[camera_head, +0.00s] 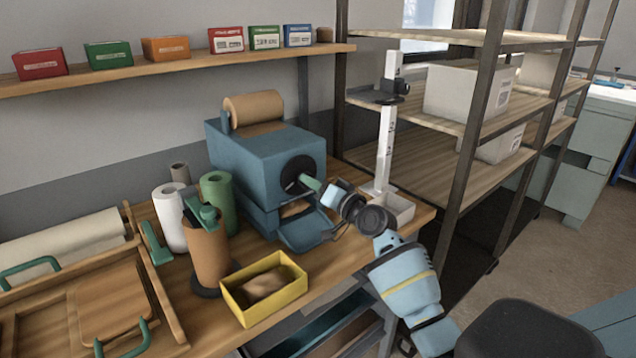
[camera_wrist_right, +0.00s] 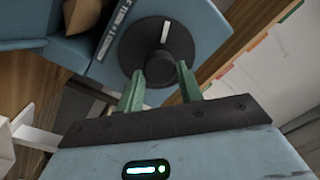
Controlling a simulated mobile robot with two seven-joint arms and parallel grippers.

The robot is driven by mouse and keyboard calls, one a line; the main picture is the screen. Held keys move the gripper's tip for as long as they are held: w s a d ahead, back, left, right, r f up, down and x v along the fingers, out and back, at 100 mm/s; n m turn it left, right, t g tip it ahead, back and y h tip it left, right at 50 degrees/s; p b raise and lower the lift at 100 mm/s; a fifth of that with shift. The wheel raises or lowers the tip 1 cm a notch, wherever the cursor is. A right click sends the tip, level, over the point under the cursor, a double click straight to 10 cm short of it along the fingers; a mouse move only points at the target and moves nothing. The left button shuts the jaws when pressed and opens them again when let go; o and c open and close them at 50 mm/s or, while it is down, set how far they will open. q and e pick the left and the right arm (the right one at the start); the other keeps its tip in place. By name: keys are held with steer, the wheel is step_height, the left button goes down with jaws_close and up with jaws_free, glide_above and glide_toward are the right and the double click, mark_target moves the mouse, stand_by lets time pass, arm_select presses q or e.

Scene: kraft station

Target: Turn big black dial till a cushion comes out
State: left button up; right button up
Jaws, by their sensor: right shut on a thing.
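The big black dial (camera_head: 297,172) is on the front of a blue machine (camera_head: 258,150) with a brown paper roll on top. In the right wrist view the dial (camera_wrist_right: 150,35) is a black disc with a white mark and a raised middle. My right gripper (camera_head: 309,183) has its green fingers on either side of that raised part, shut on it; the fingers also show in the right wrist view (camera_wrist_right: 161,80). Brown paper (camera_head: 295,208) shows in the opening below the dial, above a blue tray (camera_head: 305,232). My left gripper is not in view.
A yellow box (camera_head: 234,306) with a crumpled brown piece (camera_head: 266,284) inside stands at the table's front edge. Several upright rolls stand left of the machine. A white post (camera_head: 385,150) and a small white bin (camera_head: 398,208) are right of it. Shelving stands further right.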

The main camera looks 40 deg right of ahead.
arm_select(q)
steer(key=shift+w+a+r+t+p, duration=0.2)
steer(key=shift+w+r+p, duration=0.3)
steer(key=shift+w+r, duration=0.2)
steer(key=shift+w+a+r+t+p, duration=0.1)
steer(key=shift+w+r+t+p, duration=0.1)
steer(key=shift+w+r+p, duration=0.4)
arm_select(e)
steer(key=shift+a+f+m+h, duration=0.1)
steer(key=shift+m+h, duration=0.2)
steer(key=shift+m, duration=2.5)
steer(key=shift+f+m+h, duration=0.1)
steer(key=shift+m+h, duration=0.2)
steer(key=shift+m, duration=2.5)
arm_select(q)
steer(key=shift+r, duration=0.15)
arm_select(e)
steer(key=o, duration=1)
